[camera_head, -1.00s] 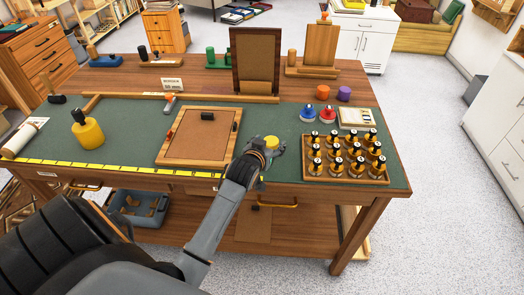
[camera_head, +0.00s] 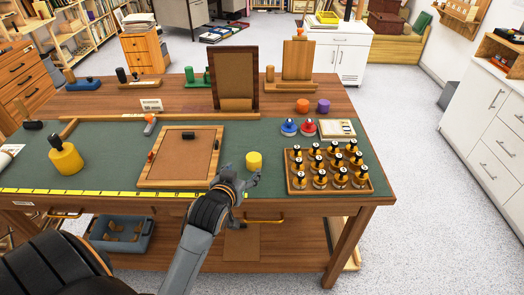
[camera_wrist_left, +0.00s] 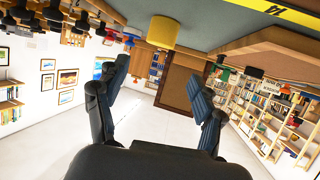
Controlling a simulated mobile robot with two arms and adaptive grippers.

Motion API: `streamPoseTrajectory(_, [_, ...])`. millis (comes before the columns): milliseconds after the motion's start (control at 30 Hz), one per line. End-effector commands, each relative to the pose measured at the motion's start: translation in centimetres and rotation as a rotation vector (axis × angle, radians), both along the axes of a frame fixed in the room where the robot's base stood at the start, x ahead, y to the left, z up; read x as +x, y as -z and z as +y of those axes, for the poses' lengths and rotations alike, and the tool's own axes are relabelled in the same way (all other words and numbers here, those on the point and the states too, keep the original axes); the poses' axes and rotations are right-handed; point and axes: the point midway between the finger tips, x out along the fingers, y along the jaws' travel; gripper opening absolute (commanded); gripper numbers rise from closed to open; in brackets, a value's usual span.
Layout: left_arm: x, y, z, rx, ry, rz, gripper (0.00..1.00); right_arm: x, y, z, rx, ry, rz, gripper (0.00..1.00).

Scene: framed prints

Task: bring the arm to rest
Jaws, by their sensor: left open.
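My left gripper (camera_head: 240,178) is over the front edge of the workbench (camera_head: 300,200). Its jaws are apart and empty, with the two fingers spread in the left wrist view (camera_wrist_left: 160,90). A yellow cylinder (camera_head: 254,161) stands on the green mat just beyond the fingertips, apart from them as far as I can see. It also shows in the wrist view (camera_wrist_left: 162,32), which looks upside down. My right gripper is not in view.
A framed panel (camera_head: 183,158) lies left of the gripper. A tray of several black-topped yellow pieces (camera_head: 325,188) is to the right. A dark upright frame (camera_head: 234,75) stands behind. Floor on the right is clear.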

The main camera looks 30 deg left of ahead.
Motion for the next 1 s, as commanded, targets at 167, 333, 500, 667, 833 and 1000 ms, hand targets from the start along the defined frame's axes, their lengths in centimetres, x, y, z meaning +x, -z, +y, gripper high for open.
streamPoseTrajectory(167, [0.0, 0.0, 0.0, 0.0, 0.0, 0.001, 0.69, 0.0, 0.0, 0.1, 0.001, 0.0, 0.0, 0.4])
streamPoseTrajectory(333, [-2.2, 2.1, -2.0, -0.003, 0.045, 0.109, 0.69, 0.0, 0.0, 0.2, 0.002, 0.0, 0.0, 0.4])
streamPoseTrajectory(500, [-8.7, 6.4, -6.8, -0.008, 0.161, 0.381, 0.69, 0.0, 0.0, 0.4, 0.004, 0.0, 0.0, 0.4])
streamPoseTrajectory(667, [-14.3, 8.7, -10.0, -0.013, 0.257, 0.582, 0.69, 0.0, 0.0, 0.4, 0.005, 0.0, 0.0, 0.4])
streamPoseTrajectory(833, [-19.6, 9.9, -12.4, -0.017, 0.341, 0.749, 0.69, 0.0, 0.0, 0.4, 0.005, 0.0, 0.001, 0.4])
streamPoseTrajectory(1000, [-24.4, 10.4, -14.2, -0.021, 0.419, 0.893, 0.69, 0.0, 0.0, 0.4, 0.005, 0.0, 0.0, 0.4])
